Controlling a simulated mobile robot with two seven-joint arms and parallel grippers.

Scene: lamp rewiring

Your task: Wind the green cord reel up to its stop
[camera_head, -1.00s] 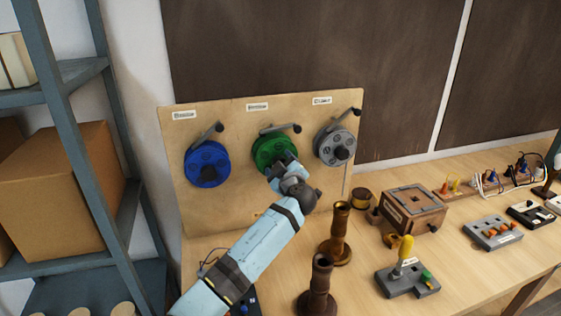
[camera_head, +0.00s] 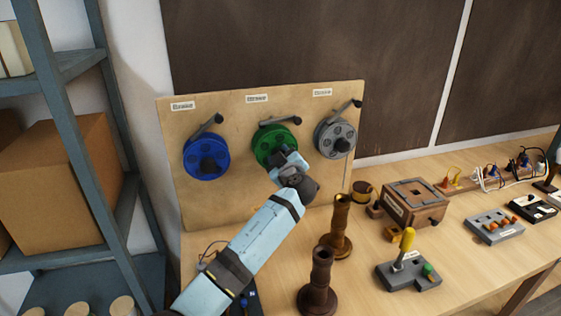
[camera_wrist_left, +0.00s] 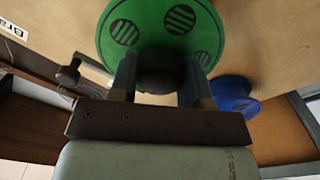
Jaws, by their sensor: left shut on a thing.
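The green cord reel (camera_head: 266,149) is the middle one of three reels on an upright wooden board (camera_head: 232,198). It also fills the top of the left wrist view (camera_wrist_left: 118,36). My left gripper (camera_head: 283,160) is in front of the reel and covers its lower right part. In the wrist view my gripper (camera_wrist_left: 160,88) has its two fingers closed on the dark round knob (camera_wrist_left: 160,68) at the reel's centre. A crank (camera_head: 278,123) with a black knob sits above the reel, pointing right. My right gripper is in neither view.
A blue reel (camera_head: 206,158) is on the left and a grey reel (camera_head: 333,138) close on the right. Two brown turned stands (camera_head: 319,285), a wooden box (camera_head: 415,203) and a lever box (camera_head: 407,272) stand on the bench. A shelf (camera_head: 66,68) stands at the left.

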